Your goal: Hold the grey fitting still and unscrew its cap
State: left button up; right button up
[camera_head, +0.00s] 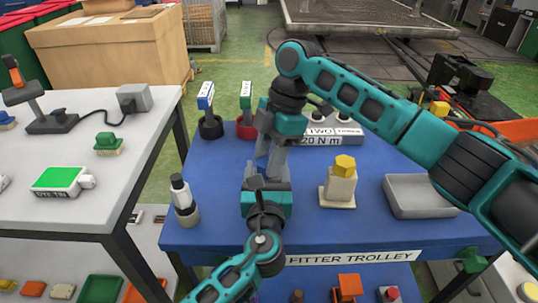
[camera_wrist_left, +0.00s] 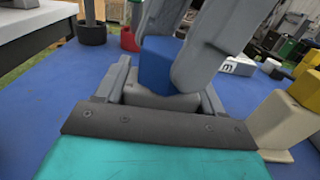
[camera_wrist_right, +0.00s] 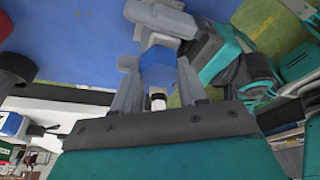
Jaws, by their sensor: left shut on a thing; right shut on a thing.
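The grey fitting (camera_wrist_left: 160,99) sits between the fingers of my left gripper (camera_head: 264,183), which is shut on it above the blue trolley top. Its blue cap (camera_wrist_left: 158,62) is on top of the fitting, a blue block-like piece. My right gripper (camera_head: 272,150) comes down from above and is shut on the cap. In the right wrist view the cap (camera_wrist_right: 157,62) shows between the right fingers, with the left gripper's grey fingers just beyond it. In the head view the grippers mostly hide the fitting and cap. I cannot tell whether the cap is still threaded on.
A cream fitting with a yellow cap (camera_head: 344,166) stands to the right, near a grey tray (camera_head: 420,197). A black-and-white bottle (camera_head: 181,192) stands at left. Bare blue trolley top (camera_head: 300,220) lies in front.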

jog(key=shift+d+f, duration=0.1)
jog(key=shift+d, duration=0.05)
jog(key=o, duration=1.2)
jog(key=shift+o, duration=0.3)
jog(key=shift+r, duration=2.1)
